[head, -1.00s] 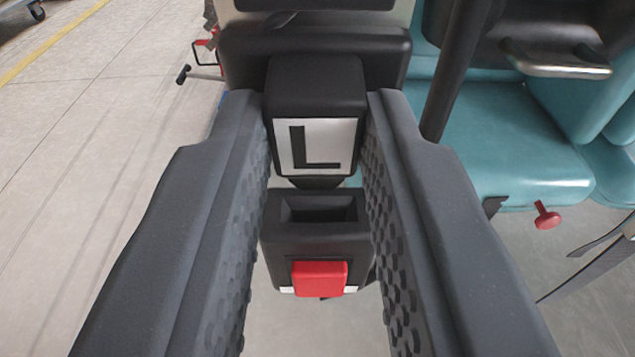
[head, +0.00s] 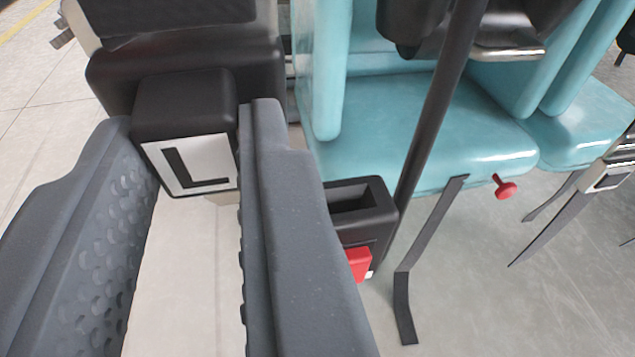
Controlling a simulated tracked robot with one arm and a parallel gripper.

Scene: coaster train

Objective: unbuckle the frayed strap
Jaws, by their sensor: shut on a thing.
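My gripper (head: 190,118) is shut on a black buckle piece (head: 188,98) with a white plate (head: 188,165) marked with a black "L". The buckle socket (head: 362,208), black with an open slot on top and a red button (head: 358,263), is to the right of my right finger, which hides part of it. The L piece and the socket are apart. A dark strap (head: 428,232) hangs from the seat front edge to the floor, right of the socket. I cannot make out fraying on any strap.
Teal seats (head: 425,130) fill the upper right, with a dark bar (head: 440,105) slanting in front of them. A red knob (head: 505,187) sticks out under the seat edge. A metal buckle part (head: 608,180) with a strap is at the far right. Pale floor is open at left.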

